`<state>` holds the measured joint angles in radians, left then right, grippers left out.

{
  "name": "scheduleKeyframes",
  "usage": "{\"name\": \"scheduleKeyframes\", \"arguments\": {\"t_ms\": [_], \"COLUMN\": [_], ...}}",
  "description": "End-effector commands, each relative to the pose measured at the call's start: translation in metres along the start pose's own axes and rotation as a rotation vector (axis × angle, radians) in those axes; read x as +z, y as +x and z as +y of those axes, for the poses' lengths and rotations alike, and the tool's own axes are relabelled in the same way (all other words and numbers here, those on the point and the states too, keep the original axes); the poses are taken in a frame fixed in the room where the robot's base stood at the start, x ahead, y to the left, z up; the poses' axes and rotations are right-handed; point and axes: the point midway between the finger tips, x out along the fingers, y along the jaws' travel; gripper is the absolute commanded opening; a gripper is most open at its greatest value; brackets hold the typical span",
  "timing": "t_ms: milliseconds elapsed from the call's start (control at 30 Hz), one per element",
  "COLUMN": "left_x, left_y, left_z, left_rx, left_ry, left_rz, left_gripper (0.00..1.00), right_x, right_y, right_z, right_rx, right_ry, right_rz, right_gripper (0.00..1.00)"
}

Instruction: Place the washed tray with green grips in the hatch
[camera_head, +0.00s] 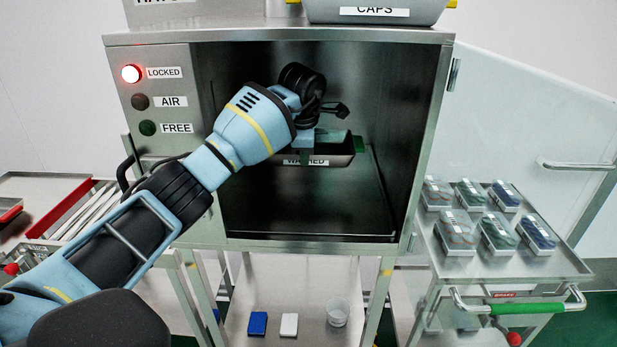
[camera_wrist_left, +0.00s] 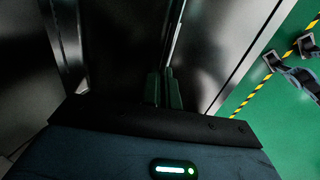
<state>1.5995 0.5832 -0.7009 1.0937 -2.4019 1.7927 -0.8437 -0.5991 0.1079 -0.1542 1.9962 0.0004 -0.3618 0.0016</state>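The dark tray (camera_head: 342,150) with a WASHED label is inside the open steel hatch (camera_head: 330,215). Green shows at its right end and along its back. My left arm reaches in from the left, and my left gripper (camera_head: 304,150) is at the middle of the tray's front wall, with a finger covering part of the label. In the left wrist view the fingers (camera_wrist_left: 163,90) are close together and look shut on the wall. The tray's left end is mostly hidden by my arm. Whether the tray touches the hatch floor is unclear. My right gripper is not in view.
The LOCKED lamp (camera_head: 131,73) glows red. A CAPS bin (camera_head: 375,12) stands on top of the hatch. The glass door (camera_head: 530,130) is swung open to the right. A cart (camera_head: 500,262) with several small packs stands at right. The hatch floor's front is clear.

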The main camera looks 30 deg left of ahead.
Motion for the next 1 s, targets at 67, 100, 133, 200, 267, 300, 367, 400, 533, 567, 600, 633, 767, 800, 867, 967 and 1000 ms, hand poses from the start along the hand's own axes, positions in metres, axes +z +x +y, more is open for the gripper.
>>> {"name": "scheduleKeyframes", "arguments": {"t_ms": [67,100,133,200,267,300,367,400,533,567,600,633,767,800,867,967,1000], "left_x": [0.000,0.000,0.000,0.000,0.000,0.000,0.000,0.000,0.000,0.000,0.000,0.000,0.000,0.001,0.001,0.001,0.001], "left_y": [-0.002,-0.002,-0.002,-0.002,-0.002,-0.001,0.003,0.007,0.029,0.033,0.039,0.043,0.054,0.056,0.057,0.058,0.059], "left_z": [0.001,0.001,0.001,0.001,0.001,0.001,-0.001,-0.002,-0.010,-0.011,-0.013,-0.014,-0.017,-0.018,-0.018,-0.018,-0.019], "left_rx": [0.004,0.004,0.004,0.004,0.004,0.004,0.003,0.002,0.000,0.001,0.001,0.001,0.004,0.005,0.005,0.005,0.004], "left_ry": [0.000,0.000,0.000,0.000,0.000,0.000,0.000,0.000,0.001,0.000,0.000,0.000,0.000,0.000,0.000,0.000,0.000], "left_rz": [-0.002,-0.002,-0.002,-0.002,-0.002,-0.002,-0.002,-0.001,-0.001,-0.001,-0.001,-0.002,-0.002,-0.003,-0.003,-0.003,-0.003], "left_gripper": [0.00,0.00,0.00,0.00,0.00,0.00,0.00,0.00,0.00,0.00,0.00,0.00,0.00,0.00,0.00,0.00,0.00], "right_x": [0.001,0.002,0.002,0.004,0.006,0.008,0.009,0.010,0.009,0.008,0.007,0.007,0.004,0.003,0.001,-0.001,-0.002], "right_y": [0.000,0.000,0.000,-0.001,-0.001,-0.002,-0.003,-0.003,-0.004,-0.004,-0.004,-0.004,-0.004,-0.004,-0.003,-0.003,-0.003], "right_z": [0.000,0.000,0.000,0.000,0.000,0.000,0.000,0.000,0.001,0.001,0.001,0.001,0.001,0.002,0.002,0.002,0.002], "right_rx": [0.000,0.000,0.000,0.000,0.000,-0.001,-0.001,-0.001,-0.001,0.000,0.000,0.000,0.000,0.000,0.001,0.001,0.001], "right_ry": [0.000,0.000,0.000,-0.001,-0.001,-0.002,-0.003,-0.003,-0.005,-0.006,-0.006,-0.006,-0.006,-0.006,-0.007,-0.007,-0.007], "right_rz": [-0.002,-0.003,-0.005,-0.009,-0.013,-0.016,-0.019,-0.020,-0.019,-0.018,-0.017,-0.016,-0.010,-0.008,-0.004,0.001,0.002], "right_gripper": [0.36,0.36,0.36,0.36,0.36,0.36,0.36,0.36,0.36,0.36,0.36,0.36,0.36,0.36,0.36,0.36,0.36]}}
